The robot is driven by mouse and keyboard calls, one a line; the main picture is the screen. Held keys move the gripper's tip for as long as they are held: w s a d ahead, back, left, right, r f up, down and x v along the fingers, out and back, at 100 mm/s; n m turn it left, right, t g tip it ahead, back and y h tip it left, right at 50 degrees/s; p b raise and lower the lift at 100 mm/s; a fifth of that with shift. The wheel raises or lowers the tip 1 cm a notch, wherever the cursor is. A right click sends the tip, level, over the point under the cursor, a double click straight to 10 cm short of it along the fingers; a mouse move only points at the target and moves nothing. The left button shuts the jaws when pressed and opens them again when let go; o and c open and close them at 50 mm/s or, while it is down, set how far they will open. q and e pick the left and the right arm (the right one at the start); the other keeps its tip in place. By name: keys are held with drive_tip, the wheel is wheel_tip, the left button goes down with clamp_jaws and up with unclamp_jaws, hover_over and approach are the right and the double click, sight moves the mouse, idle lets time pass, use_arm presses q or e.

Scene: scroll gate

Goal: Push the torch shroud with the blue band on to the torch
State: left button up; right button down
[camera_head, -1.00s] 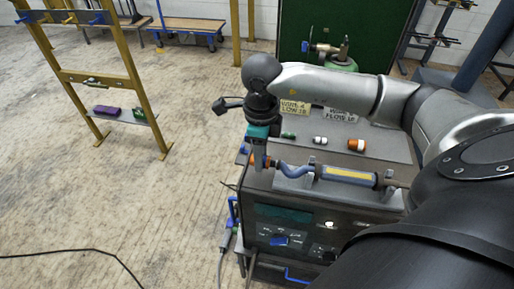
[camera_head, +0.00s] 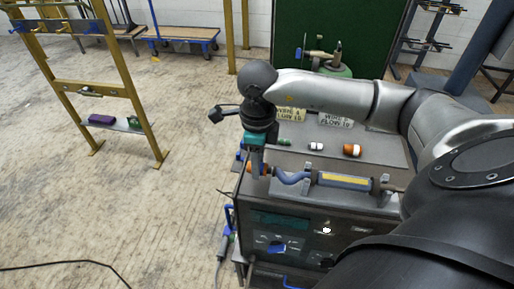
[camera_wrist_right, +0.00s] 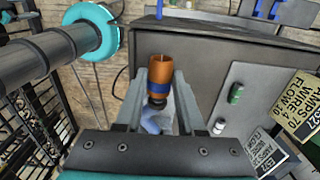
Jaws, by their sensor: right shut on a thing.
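The torch shroud (camera_wrist_right: 161,67) is a copper-orange tube with a blue band (camera_wrist_right: 158,87). In the wrist view it stands between the fingers of my right gripper (camera_wrist_right: 159,88), which is shut on it. Its open mouth faces away from the torch. The torch (camera_head: 345,181) lies across the top front of the machine; its blue neck (camera_head: 293,178) ends at the gripper. In the wrist view the blue neck (camera_wrist_right: 155,121) is below the shroud, with a dark part between them. How far the shroud sits on the torch cannot be told. My left gripper is not in view.
On the machine top (camera_head: 385,155) are a green shroud (camera_head: 284,141), a white-banded dark one (camera_head: 316,146) and an orange one with a white band (camera_head: 352,150), near label plates (camera_head: 337,121). A yellow rack (camera_head: 120,75) stands at left. The floor between is clear.

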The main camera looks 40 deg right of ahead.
sight(271, 169)
drive_tip(key=shift+s+d+b, duration=0.25)
drive_tip(key=shift+s+b, duration=0.05)
idle(0.5)
drive_tip(key=c, duration=1.1)
unclamp_jaws()
clamp_jaws()
drive_tip(key=shift+s+d+f+b, duration=0.1)
drive_tip(key=shift+s+d+b, duration=0.2)
drive_tip(key=shift+s+d, duration=0.45)
idle(0.9)
drive_tip(key=o, duration=0.5)
unclamp_jaws()
drive_tip(key=shift+s, duration=0.2)
drive_tip(key=shift+o, duration=1.2)
drive_tip(key=shift+w+a, duration=0.1)
drive_tip(key=shift+w, duration=0.05)
drive_tip(key=shift+w, duration=0.1)
